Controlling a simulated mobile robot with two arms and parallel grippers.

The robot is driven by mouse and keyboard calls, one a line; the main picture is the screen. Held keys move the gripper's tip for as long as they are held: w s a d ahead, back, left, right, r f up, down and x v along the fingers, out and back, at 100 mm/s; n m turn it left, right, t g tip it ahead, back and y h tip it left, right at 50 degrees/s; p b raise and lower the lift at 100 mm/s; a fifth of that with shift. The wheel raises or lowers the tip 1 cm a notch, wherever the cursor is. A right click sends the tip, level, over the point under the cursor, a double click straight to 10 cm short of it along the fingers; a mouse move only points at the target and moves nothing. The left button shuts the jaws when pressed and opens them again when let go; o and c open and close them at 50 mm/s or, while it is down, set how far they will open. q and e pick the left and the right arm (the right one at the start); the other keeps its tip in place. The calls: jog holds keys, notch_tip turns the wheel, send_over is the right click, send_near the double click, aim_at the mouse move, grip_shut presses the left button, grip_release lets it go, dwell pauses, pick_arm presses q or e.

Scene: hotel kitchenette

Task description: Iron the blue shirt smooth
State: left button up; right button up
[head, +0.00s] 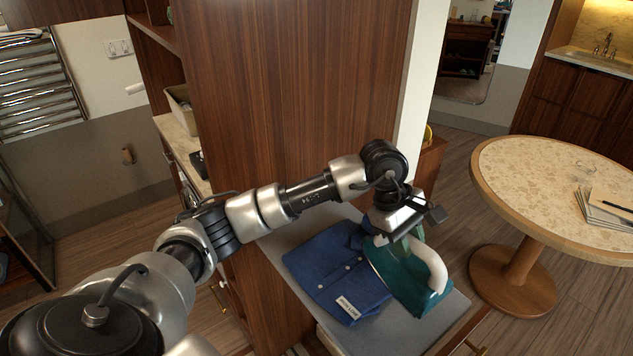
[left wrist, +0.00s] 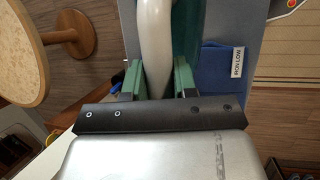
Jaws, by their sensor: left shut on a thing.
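The blue shirt (head: 325,268) lies folded on a grey board, with a white label (head: 348,307) at its front edge. In the left wrist view a part of the shirt (left wrist: 222,62) shows, with the label reading "IRON LOW". The teal iron (head: 395,272) with a white handle (head: 430,262) is at the shirt's right side and covers part of it in the picture. I cannot tell whether its sole touches the cloth. My left gripper (left wrist: 158,80) is shut on the white handle, with one green finger on each side. My right gripper is not in view.
The grey board (head: 452,306) sits beside a tall wooden cabinet (head: 290,90). A round table (head: 530,170) with papers (head: 603,212) stands to the right, with open floor between. A shelf with a bin (head: 181,108) is at the left.

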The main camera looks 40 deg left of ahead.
pick_arm(q)
jog(key=shift+r+p, duration=0.65)
jog(key=shift+r, duration=1.55)
jog(key=shift+d, duration=0.1)
